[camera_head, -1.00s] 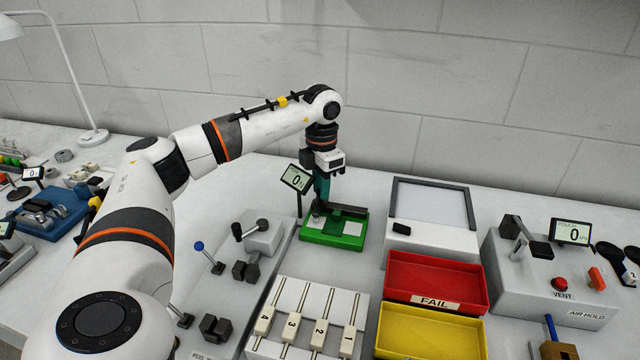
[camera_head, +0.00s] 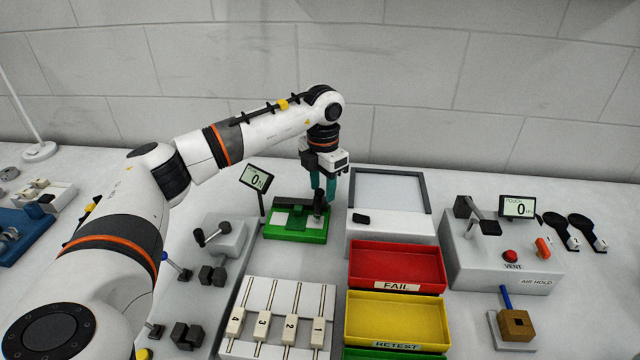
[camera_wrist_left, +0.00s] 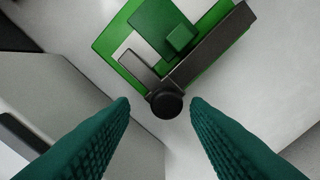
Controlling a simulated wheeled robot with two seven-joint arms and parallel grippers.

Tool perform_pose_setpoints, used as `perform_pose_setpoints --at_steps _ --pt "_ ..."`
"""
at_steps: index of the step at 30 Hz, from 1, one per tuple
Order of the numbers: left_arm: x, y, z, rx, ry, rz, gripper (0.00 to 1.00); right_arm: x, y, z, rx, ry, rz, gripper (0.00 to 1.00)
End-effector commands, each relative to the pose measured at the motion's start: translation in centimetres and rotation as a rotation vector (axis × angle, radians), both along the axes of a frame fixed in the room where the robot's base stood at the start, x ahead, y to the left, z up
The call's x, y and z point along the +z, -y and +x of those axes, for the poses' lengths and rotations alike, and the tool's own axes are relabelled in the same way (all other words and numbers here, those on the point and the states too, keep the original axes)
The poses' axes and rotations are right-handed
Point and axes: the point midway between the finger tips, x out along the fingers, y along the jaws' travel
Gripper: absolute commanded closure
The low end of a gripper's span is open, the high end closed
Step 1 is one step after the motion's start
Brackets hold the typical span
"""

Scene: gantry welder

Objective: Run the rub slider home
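The rub slider fixture is a green base (camera_head: 285,235) with pale patches and a dark rail (camera_head: 289,203) along its back. A dark upright handle (camera_head: 320,204) stands at the right end of the rail. In the left wrist view its round black knob (camera_wrist_left: 166,104) lies between my open fingertips, with a gap visible on both sides. A grey arm (camera_wrist_left: 140,69) and a small green block (camera_wrist_left: 180,38) also show on the fixture. My left gripper (camera_head: 324,194) points down at the handle. My right gripper is not in view.
A small display (camera_head: 257,178) reading 0 stands behind the fixture at left. A pale framed panel (camera_head: 388,190) is close on the right, with the red FAIL tray (camera_head: 397,266) in front of it. Numbered sliders (camera_head: 275,312) lie nearer me.

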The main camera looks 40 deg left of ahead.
Motion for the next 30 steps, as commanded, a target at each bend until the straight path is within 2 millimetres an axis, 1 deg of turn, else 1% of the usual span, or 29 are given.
perform_pose_setpoints --at_steps 6,10,14,18,22,25,30 --pt "0.0 -0.1 -0.1 0.002 -0.003 0.002 0.57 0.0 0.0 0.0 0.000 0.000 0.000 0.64" --pt "1.0 -0.1 0.0 0.002 0.000 0.001 0.57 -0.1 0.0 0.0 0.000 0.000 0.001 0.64" --pt "3.3 -0.1 0.1 0.001 0.002 0.002 0.57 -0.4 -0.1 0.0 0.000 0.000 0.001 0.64" --pt "6.4 0.0 0.1 0.000 0.003 0.000 0.57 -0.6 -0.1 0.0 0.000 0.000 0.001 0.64" --pt "9.0 0.0 0.1 0.001 0.002 0.002 0.57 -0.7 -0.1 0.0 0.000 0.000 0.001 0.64" --pt "10.5 0.1 0.1 0.000 0.001 0.002 0.57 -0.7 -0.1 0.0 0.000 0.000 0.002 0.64" --pt "11.8 0.1 0.1 -0.001 -0.002 0.002 0.57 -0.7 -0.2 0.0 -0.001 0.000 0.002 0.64"
